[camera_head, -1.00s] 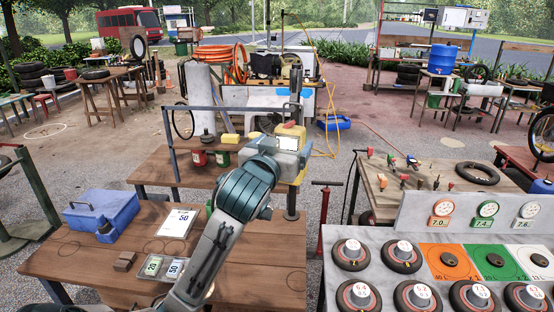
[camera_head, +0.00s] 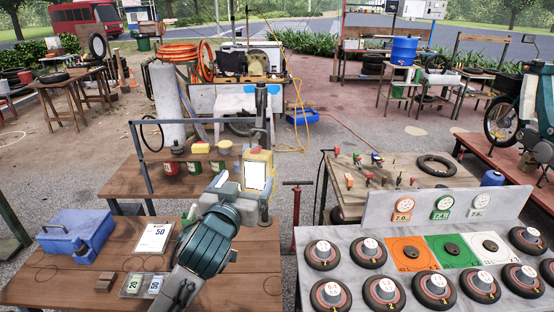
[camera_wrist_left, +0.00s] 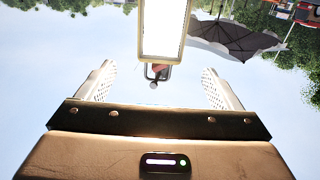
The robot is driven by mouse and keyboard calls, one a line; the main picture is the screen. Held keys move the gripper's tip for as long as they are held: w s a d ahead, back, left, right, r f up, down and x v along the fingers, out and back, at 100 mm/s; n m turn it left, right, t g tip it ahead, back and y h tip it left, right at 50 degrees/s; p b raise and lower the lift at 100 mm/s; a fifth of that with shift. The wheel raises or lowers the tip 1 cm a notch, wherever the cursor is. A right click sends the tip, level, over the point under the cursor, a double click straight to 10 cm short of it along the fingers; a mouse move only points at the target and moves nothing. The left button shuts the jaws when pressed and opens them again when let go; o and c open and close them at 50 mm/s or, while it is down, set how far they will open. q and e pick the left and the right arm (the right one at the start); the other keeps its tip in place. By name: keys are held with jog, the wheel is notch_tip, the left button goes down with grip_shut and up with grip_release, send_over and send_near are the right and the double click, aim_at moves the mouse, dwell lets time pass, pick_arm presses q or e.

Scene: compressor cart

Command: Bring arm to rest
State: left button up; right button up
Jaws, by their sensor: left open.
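My left arm rises from the lower middle of the head view, over the wooden bench (camera_head: 235,262). My left gripper (camera_head: 240,194) is at its upper end, in front of a yellow device with a white screen (camera_head: 257,174). Its fingers are hard to make out there. My right gripper is in neither view.
On the bench are a blue toolbox (camera_head: 78,238), a white card marked 50 (camera_head: 155,237), a small tray (camera_head: 145,285) and a brown block (camera_head: 104,283). Cans and a yellow block stand on the shelf behind. A grey panel (camera_head: 320,235) with tyre-like pieces lies right.

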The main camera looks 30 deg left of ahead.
pick_arm(q)
jog(key=s+d+f+m+g+h, duration=0.1)
jog(key=s+f+g, duration=0.3)
jog(key=f, duration=0.6)
jog(key=s+d+f+m+g+h, duration=0.1)
jog(key=s+d+f+g, duration=0.2)
jog(key=f, duration=0.7)
jog(key=s+d+f+m+g+h, duration=0.1)
jog(key=s+d+f+g, duration=0.15)
jog(key=s+f, duration=0.5)
jog(key=s+d+f+m+g+h, duration=0.1)
jog(key=s+f+g, duration=0.3)
jog(key=s+f, duration=0.4)
notch_tip(320, 180, down, 35)
jog(key=s+a+g+b, duration=0.1)
jog(key=a+g+b, duration=0.15)
jog(key=b, duration=0.55)
jog(key=s+f+b, duration=0.3)
jog(key=s+f, duration=0.6)
jog(key=f, duration=0.4)
jog(key=s+a+f+b, duration=0.1)
jog(key=s+f+b, duration=0.2)
jog(key=s+f, duration=0.7)
notch_tip(320, 180, down, 3)
jog(key=shift+a+f, duration=0.15)
jog(key=shift+a, duration=0.1)
